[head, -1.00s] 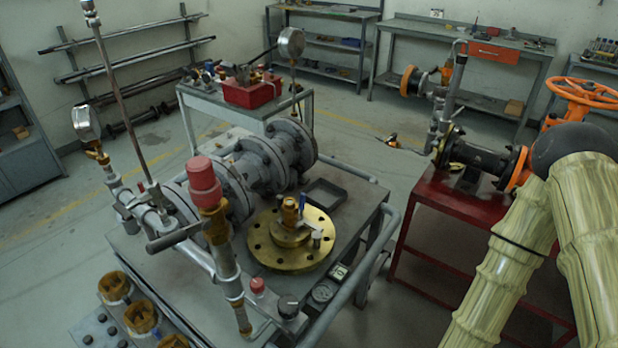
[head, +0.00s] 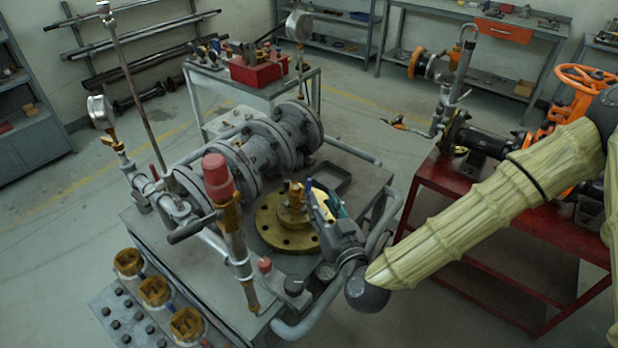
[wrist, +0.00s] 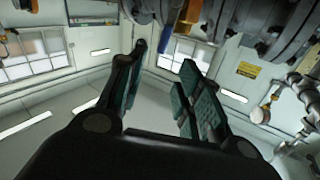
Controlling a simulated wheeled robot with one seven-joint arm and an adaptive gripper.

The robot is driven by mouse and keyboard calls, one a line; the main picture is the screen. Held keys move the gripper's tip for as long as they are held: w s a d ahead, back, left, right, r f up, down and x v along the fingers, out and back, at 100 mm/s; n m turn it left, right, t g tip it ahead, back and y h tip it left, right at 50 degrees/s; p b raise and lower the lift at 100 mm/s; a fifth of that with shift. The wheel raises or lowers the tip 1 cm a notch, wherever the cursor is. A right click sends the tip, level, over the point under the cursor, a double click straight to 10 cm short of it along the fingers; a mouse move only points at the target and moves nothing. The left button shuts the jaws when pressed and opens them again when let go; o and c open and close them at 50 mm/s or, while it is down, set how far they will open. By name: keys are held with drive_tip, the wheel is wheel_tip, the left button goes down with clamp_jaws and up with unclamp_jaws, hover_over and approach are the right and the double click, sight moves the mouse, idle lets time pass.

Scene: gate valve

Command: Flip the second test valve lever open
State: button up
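A brass valve (head: 296,196) stands on a round brass flange (head: 272,222) on the grey cart. A small blue lever (head: 308,188) shows at its top, partly beside my fingers. I cannot tell which fitting counts as the second test valve. My gripper (head: 328,203) is right of the brass valve, over the flange's right side, and hides part of it. In the wrist view my gripper (wrist: 160,75) is open, with teal pads apart and nothing between them. A brass piece (wrist: 189,14) shows beyond the fingers. Contact with the lever cannot be told.
A red-capped brass relief fitting (head: 217,178) stands left of the flange. Grey flanged pipework (head: 255,152) lies behind it. A cart rail (head: 312,318) runs below my wrist. A red stand (head: 480,205) with a valve and orange handwheel (head: 585,78) is at right.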

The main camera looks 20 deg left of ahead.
sight(310, 181)
drive_tip(key=p+x, duration=0.3)
drive_tip(key=x, duration=0.6)
drive_tip(key=shift+w+a, duration=0.25)
drive_tip(key=shift+a, duration=0.05)
drive_tip(key=shift+c, duration=0.2)
clamp_jaws()
